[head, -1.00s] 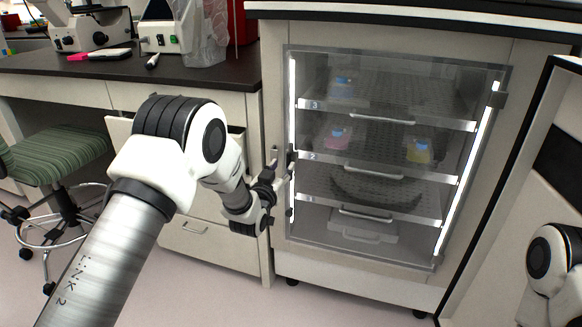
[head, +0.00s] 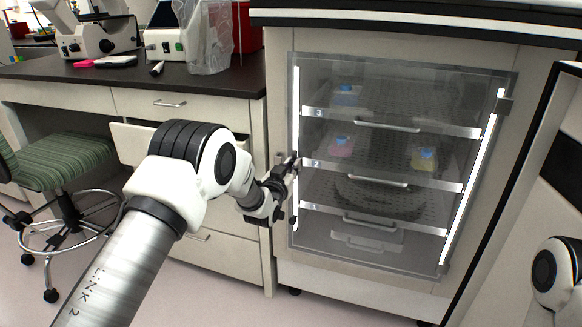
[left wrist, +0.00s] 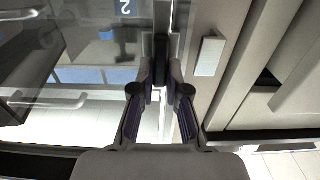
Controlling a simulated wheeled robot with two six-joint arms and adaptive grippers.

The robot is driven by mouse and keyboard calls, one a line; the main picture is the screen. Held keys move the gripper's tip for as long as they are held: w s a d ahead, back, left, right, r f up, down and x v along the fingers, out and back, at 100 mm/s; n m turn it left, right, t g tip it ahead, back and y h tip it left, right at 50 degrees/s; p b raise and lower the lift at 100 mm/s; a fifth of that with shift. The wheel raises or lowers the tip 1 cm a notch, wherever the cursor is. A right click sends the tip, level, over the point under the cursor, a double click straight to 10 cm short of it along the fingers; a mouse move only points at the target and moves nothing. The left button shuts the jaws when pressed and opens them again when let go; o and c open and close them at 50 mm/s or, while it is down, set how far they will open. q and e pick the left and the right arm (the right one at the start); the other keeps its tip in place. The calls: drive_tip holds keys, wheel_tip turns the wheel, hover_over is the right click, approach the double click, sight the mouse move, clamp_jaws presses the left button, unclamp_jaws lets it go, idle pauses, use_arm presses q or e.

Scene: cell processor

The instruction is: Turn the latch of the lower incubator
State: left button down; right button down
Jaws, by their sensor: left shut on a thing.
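The lower incubator (head: 350,258) has a clear door (head: 400,80) that is closed in its frame. The latch is a dark upright piece (left wrist: 161,48) at the door's left edge; in the head view it is small and partly hidden by my fingers. My left gripper (head: 291,168) is at this latch, about level with the shelf marked 2. In the left wrist view its two fingers (left wrist: 160,85) stand on either side of the latch and are shut on it. My right gripper is out of view.
Inside the incubator are shelves (head: 385,180) with several capped flasks. A drawer cabinet (head: 215,215) stands close left of my left gripper, with one drawer partly open. A green stool (head: 70,160) is farther left. An open white door (head: 515,190) stands at the right.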

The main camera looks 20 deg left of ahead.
use_arm(q)
drive_tip(key=shift+d+f+m+p, duration=0.15)
drive_tip(key=shift+d+f+m, duration=0.1)
drive_tip(key=shift+m, duration=2.75)
drive_tip(key=shift+d+f+m+p, duration=0.2)
drive_tip(key=shift+m, duration=2.8)
drive_tip(key=shift+d+f+m+p, duration=0.15)
drive_tip(key=shift+d+f+m, duration=0.1)
drive_tip(key=shift+m, duration=2.75)
drive_tip(key=c, duration=1.2)
unclamp_jaws()
drive_tip(key=shift+o, duration=0.2)
drive_tip(key=shift+s, duration=0.15)
